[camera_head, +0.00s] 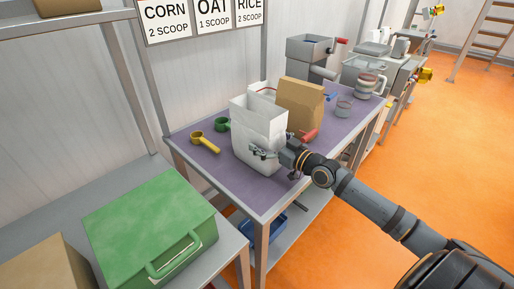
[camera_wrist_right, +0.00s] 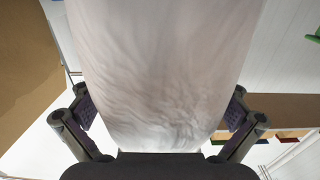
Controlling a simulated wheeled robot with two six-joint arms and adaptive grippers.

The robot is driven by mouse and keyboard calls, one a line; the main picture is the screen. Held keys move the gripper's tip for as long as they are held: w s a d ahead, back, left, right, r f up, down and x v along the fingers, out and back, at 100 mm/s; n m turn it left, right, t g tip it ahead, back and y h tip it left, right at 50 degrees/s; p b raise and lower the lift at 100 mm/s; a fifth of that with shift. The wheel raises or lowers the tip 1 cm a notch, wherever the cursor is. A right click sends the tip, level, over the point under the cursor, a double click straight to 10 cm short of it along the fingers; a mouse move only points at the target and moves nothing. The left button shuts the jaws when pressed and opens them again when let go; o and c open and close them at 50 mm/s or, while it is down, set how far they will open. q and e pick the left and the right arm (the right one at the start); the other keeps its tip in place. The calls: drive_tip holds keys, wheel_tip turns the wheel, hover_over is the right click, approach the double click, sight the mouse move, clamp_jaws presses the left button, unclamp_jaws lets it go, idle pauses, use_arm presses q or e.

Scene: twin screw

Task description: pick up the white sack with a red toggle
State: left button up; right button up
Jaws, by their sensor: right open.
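A white sack (camera_head: 258,122) stands upright on the purple-topped bench. Its pale, wrinkled side fills the middle of the right wrist view (camera_wrist_right: 160,70). My right gripper (camera_head: 264,153) is at the lower front of the sack. In the right wrist view its fingers (camera_wrist_right: 160,112) are spread, one on each side of the sack; I cannot tell whether they touch it. A second white item (camera_head: 262,90) shows partly behind the sack, with a small reddish mark near its top. I cannot make out a toggle on the near sack. My left gripper is not in view.
A brown sack or box (camera_head: 301,103) stands close behind on the right, with a red scoop (camera_head: 308,135) before it. Yellow (camera_head: 205,142) and green (camera_head: 221,125) scoops lie left. A green case (camera_head: 150,225) sits on the nearer table. The bench's front left is clear.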

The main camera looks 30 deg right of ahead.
sight(264, 126)
drive_tip(key=shift+w+a+r, duration=0.1)
drive_tip(key=shift+w+r, duration=0.05)
drive_tip(key=shift+c, duration=0.4)
drive_tip(key=c, duration=1.3)
drive_tip(key=shift+o, duration=0.2)
drive_tip(key=s+a+r+p, duration=0.1)
drive_tip(key=s+r+p, duration=0.4)
drive_tip(key=r+p, duration=0.8)
drive_tip(key=s+a+p, duration=0.2)
drive_tip(key=s+p, duration=0.6)
drive_tip(key=p, duration=0.4)
drive_tip(key=shift+s, duration=0.3)
